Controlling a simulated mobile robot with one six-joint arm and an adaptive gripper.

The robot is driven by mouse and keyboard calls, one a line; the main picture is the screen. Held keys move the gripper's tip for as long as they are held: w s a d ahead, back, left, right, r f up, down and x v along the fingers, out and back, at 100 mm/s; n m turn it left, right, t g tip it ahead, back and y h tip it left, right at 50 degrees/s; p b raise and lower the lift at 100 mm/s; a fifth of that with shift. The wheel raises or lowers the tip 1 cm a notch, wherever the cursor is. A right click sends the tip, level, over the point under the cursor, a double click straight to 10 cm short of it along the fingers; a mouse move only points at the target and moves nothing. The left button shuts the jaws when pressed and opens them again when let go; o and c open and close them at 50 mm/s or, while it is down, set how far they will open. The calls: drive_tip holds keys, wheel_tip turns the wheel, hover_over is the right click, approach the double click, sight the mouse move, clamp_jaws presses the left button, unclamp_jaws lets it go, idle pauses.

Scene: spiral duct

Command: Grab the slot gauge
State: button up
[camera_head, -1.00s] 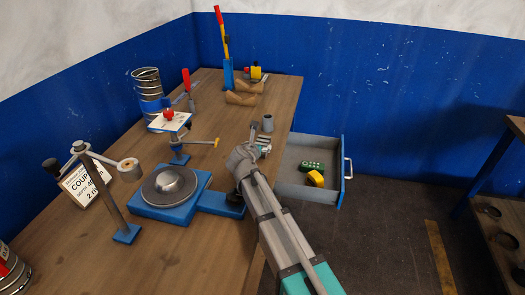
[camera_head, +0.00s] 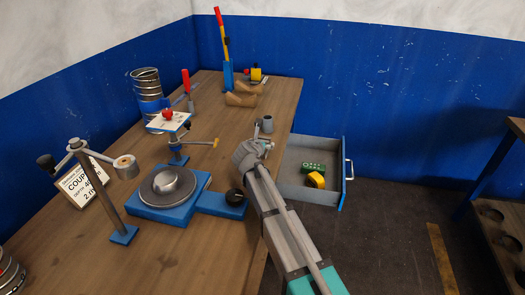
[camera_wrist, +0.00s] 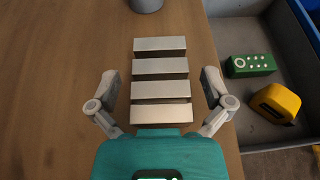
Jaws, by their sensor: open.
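A metal piece of several silver bars with dark slots between them, apparently the slot gauge (camera_wrist: 160,66), lies on the wooden table in the middle of the wrist view. My gripper (camera_wrist: 161,84) is open, with one finger on each side of the piece and a visible gap at both sides. Whether the fingertips are down at its height I cannot tell. In the head view my gripper (camera_head: 264,146) is over the table's right edge, and my arm largely hides the piece.
A grey cup (camera_head: 267,124) stands just beyond the gripper. An open drawer (camera_head: 298,196) at the right holds a green block (camera_wrist: 251,66) and a yellow tape measure (camera_wrist: 276,103). A blue stand with a turntable (camera_head: 166,206) is to the left, beside a post with an arm.

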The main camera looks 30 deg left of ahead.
drive_tip(key=shift+w+a+f, duration=0.1)
drive_tip(key=shift+w+f, duration=0.15)
drive_tip(key=shift+w, duration=0.4)
drive_tip(key=c, duration=1.3)
drive_tip(key=shift+o, duration=0.2)
drive_tip(key=shift+r, duration=0.15)
wheel_tip(320, 180, up, 3)
drive_tip(key=p, duration=0.3)
drive_tip(key=shift+r, duration=0.2)
drive_tip(key=s+d+r+p, duration=0.1)
drive_tip(key=p, duration=0.1)
drive_tip(key=s+d+r+p, duration=0.1)
drive_tip(key=r+p, duration=0.1)
drive_tip(key=s+d+r+p, duration=0.1)
drive_tip(key=r+p, duration=0.1)
drive_tip(key=shift+s+r, duration=0.25)
drive_tip(key=shift+s, duration=0.15)
drive_tip(key=s+d+r+p, duration=0.3)
drive_tip(key=s+d+r, duration=0.1)
drive_tip(key=s, duration=0.3)
drive_tip(key=shift+d+p, duration=0.4)
drive_tip(key=shift+d, duration=0.45)
drive_tip(key=shift+s+f, duration=0.1)
